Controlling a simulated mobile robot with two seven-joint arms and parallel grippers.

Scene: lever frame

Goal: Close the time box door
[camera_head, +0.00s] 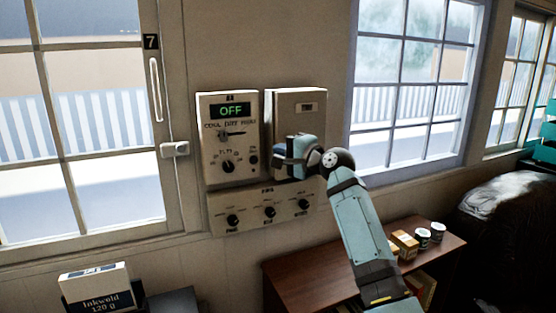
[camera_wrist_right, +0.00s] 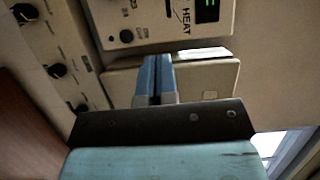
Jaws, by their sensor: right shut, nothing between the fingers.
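The time box (camera_head: 299,100) is a beige wall box with a small label, right of the control panel. Its front door looks flat or nearly flat against the box; I cannot tell if it is fully shut. My right gripper (camera_head: 281,151) is at the lower part of the box front and hides its lower middle. In the right wrist view, the blue fingers (camera_wrist_right: 157,62) are together and empty, in front of the box face (camera_wrist_right: 208,80). Whether they touch it is unclear. My left gripper is not in view.
A control panel (camera_head: 215,152) with an OFF display sits left of the box. A knob strip (camera_head: 250,217) lies below. Windows flank them; the left one has a handle (camera_head: 174,149). A brown shelf (camera_head: 295,272) with small tins stands below right.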

